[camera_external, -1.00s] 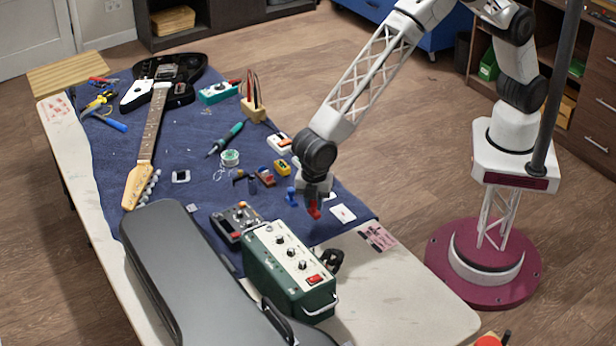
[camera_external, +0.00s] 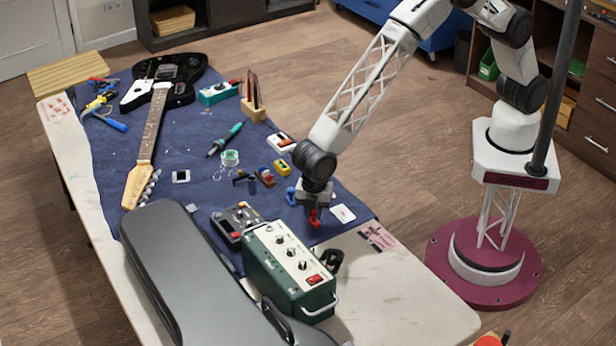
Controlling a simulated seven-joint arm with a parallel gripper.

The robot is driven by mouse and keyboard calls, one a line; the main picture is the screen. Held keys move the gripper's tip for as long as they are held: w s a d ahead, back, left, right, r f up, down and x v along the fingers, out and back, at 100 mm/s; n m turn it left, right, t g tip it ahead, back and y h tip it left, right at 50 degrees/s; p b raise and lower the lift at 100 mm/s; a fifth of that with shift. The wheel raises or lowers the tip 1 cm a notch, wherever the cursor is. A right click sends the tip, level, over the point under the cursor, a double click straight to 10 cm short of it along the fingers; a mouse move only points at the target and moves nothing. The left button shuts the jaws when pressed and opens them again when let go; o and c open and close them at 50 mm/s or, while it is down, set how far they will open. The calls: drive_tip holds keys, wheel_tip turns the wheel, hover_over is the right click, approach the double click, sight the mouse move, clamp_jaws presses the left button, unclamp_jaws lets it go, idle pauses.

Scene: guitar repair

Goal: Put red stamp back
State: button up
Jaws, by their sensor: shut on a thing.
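My gripper (camera_external: 314,212) points down over the right part of the blue mat (camera_external: 200,140), behind the green amplifier. It is shut on the red stamp (camera_external: 314,219), which hangs upright below the fingers. I cannot tell whether the stamp's base touches the mat. A blue stamp (camera_external: 291,197) stands just left of my gripper. A white card (camera_external: 342,214) lies to the right of the red stamp. Part of the area behind my gripper is hidden by the arm.
The green amplifier (camera_external: 290,270) stands close in front of my gripper. A grey pedal (camera_external: 237,222) is to its left. A pink printed sheet (camera_external: 377,238) lies at the right. A yellow item (camera_external: 282,167), a soldering iron (camera_external: 226,138) and a guitar (camera_external: 150,140) lie farther back.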

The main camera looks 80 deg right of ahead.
drive_tip(key=shift+f, duration=0.15)
drive_tip(key=o, duration=0.8)
wheel_tip(320, 180, up, 12)
drive_tip(key=shift+r, duration=0.2)
idle(0.3)
idle(0.4)
idle(0.5)
